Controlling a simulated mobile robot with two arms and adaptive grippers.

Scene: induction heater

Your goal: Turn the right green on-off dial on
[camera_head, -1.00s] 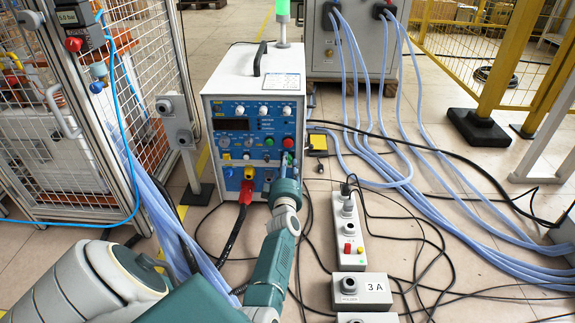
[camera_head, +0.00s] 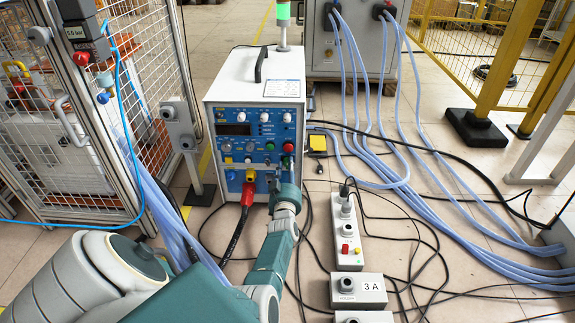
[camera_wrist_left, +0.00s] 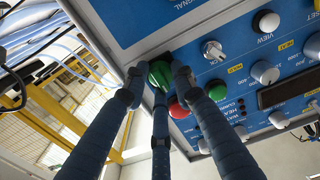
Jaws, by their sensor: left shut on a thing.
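The green dial (camera_wrist_left: 158,74) sits on the blue panel of the white heater cabinet (camera_head: 254,92). In the left wrist view the blue fingers of my left gripper (camera_wrist_left: 160,84) close around the dial from both sides, with a third finger below it. The gripper is shut on the dial, which partly shows between the fingertips. In the head view my left gripper (camera_head: 287,168) is at the lower right of the panel and mostly hides the dial there. My right gripper is in neither view.
A red button (camera_wrist_left: 178,108) and a silver knob (camera_wrist_left: 213,51) are close beside the fingers. A red plug (camera_head: 247,193) sticks out below the panel. Grey control boxes (camera_head: 358,290) and black cables lie on the floor at right. A mesh fence (camera_head: 152,110) stands at left.

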